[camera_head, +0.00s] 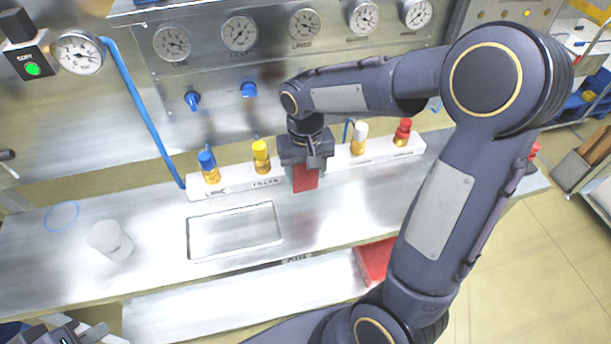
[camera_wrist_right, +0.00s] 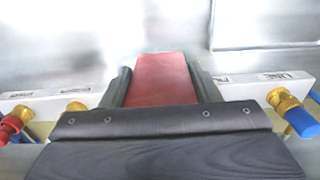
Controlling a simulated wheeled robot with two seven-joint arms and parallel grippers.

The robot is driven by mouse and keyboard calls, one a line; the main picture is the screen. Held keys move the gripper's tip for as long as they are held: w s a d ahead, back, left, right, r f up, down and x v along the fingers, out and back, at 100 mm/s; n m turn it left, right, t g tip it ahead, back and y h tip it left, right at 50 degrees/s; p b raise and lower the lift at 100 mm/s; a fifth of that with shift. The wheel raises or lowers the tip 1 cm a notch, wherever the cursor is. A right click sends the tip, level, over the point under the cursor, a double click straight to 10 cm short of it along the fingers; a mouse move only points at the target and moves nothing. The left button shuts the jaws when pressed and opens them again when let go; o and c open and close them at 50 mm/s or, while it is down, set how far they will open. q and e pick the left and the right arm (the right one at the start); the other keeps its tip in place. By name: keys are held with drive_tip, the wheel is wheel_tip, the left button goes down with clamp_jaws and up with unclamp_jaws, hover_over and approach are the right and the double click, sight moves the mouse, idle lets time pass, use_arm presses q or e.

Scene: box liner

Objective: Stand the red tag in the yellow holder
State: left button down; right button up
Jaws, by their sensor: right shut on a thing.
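The red tag (camera_head: 305,182) is a flat red plate held by my right gripper (camera_head: 306,164). In the right wrist view the tag (camera_wrist_right: 163,78) sits between the two dark fingers (camera_wrist_right: 162,88) and sticks out past them. In the head view it hangs below the gripper, in front of the white rail. A yellow-capped brass fitting (camera_head: 261,157) stands on the rail left of the gripper; I cannot make out a separate yellow holder. My left gripper (camera_head: 72,333) is partly cut off at the bottom left, and its jaw state is unclear.
The white labelled rail (camera_head: 232,187) also carries blue-, white- and red-capped fittings. A shallow metal tray (camera_head: 236,255) and a white cup (camera_head: 110,241) are on the steel bench (camera_head: 330,225). A red box (camera_head: 375,262) is at a lower level. A gauge panel stands behind.

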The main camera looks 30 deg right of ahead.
sight(306, 198)
drive_tip(key=f, duration=0.2)
drive_tip(key=w+f, duration=0.1)
drive_tip(key=shift+d+f, duration=0.35)
drive_tip(key=shift+f, duration=0.4)
drive_tip(key=shift+f, duration=0.1)
drive_tip(key=o, duration=1)
drive_tip(key=shift+o, duration=0.2)
